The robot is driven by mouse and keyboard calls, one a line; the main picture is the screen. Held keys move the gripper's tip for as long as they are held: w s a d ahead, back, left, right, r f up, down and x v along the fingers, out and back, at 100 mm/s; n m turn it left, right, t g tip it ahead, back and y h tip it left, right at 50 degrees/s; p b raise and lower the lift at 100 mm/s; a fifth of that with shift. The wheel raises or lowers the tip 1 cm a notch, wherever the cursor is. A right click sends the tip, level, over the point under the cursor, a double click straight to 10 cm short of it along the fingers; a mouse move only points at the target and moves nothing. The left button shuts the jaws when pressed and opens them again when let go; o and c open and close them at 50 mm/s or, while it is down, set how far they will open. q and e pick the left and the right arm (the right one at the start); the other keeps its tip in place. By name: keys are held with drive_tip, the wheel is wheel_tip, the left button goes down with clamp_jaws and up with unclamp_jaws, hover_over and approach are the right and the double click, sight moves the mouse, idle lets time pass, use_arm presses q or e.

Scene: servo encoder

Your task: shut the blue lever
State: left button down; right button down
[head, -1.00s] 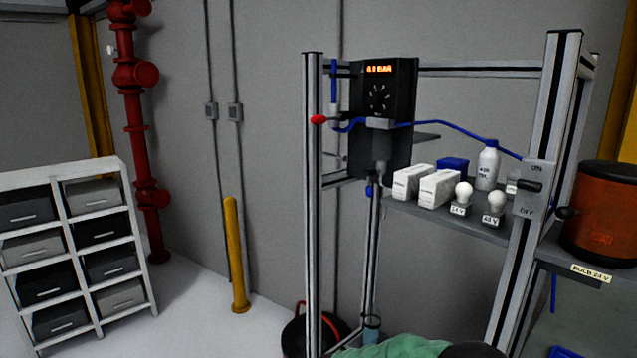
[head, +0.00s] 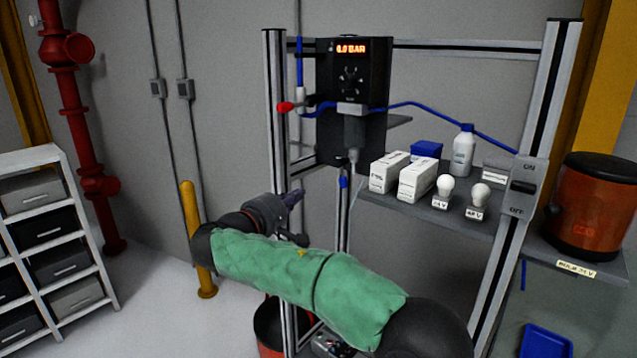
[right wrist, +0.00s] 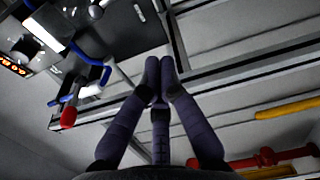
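A small blue lever (head: 343,182) hangs below the grey filter bowl (head: 354,138) of the black panel in the head view. It points roughly straight down. My right gripper (head: 298,196) is left of and slightly below it in the picture, apart from it. In the right wrist view the purple-grey fingers (right wrist: 160,65) meet at their tips with nothing between them. I cannot clearly make out the blue lever in that view. My left gripper is not in view.
The panel's display (head: 351,49) reads about 0 bar. A red-knobbed handle (head: 285,107) sticks out left, also seen in the wrist view (right wrist: 68,117). Frame posts (head: 275,150) stand close by. A shelf (head: 450,208) holds boxes (head: 417,180), bulbs (head: 446,184) and a bottle (head: 463,150).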

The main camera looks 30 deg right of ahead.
drive_tip(key=shift+d, duration=0.15)
drive_tip(key=w+d+p, duration=0.1)
drive_tip(key=d, duration=0.8)
drive_tip(key=shift+w, duration=0.15)
idle(0.3)
drive_tip(key=shift+r, duration=0.15)
